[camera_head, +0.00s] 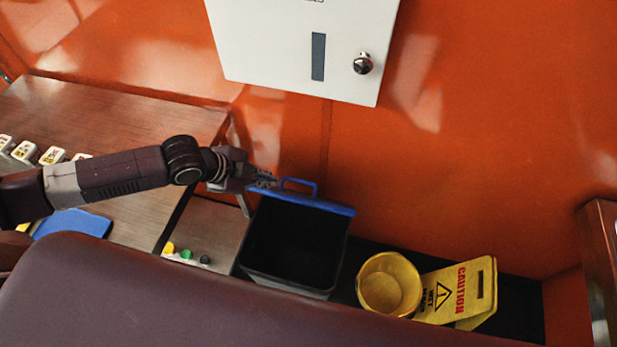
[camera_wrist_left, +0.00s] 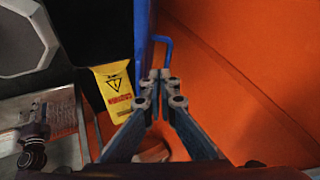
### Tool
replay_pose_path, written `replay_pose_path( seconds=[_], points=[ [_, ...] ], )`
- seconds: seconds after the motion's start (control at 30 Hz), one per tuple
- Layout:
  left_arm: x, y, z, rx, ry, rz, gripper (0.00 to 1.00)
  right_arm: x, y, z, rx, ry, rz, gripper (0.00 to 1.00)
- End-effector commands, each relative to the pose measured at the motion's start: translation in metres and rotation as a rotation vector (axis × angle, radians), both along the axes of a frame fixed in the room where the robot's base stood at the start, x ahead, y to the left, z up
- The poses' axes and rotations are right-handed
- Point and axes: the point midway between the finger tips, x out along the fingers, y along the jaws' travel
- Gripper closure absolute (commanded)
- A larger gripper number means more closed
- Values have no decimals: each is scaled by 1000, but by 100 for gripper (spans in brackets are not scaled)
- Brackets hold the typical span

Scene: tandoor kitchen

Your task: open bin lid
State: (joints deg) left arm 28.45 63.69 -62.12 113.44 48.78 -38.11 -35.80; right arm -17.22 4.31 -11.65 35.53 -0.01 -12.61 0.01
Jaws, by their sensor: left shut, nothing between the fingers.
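The black bin (camera_head: 293,245) stands below the orange wall, its dark inside open to view. Its blue lid (camera_head: 325,205) is raised and seen nearly edge-on along the bin's back side. The blue handle (camera_head: 302,181) sticks up from the lid. My left gripper (camera_head: 270,182) is shut and empty at the lid's left end, just left of the handle. In the left wrist view, the gripper's fingertips (camera_wrist_left: 160,76) are close to the lid (camera_wrist_left: 142,45) and handle (camera_wrist_left: 167,48); I cannot tell whether they touch. My right gripper is not in view.
A yellow bucket (camera_head: 388,285) and a yellow caution sign (camera_head: 460,291) stand right of the bin. A wooden counter (camera_head: 120,115) with several small containers is at the left. A white wall box (camera_head: 290,50) hangs above.

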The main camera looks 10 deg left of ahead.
Motion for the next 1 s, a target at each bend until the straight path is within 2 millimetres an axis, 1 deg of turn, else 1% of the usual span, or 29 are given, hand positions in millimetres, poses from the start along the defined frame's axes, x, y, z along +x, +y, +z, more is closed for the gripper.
replay_pose_path(
  seconds=[0.03, 0.1, 0.27, 0.47, 0.7, 0.83, 1.0],
  points=[
    [-2, 7, 0, -1, 6, 11, 100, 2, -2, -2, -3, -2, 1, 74],
    [-2, 10, 1, -6, 9, 20, 100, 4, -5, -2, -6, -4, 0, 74],
    [2, 7, -4, -11, 13, 25, 100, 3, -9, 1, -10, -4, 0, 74],
    [15, -5, -28, -11, 12, 24, 100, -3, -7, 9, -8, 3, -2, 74],
    [31, -20, -59, -9, 12, 23, 100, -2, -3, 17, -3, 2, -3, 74],
    [37, -24, -70, -8, 12, 23, 100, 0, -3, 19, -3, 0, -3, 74],
    [40, -27, -78, -8, 11, 22, 100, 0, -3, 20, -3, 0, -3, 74]
  ],
)
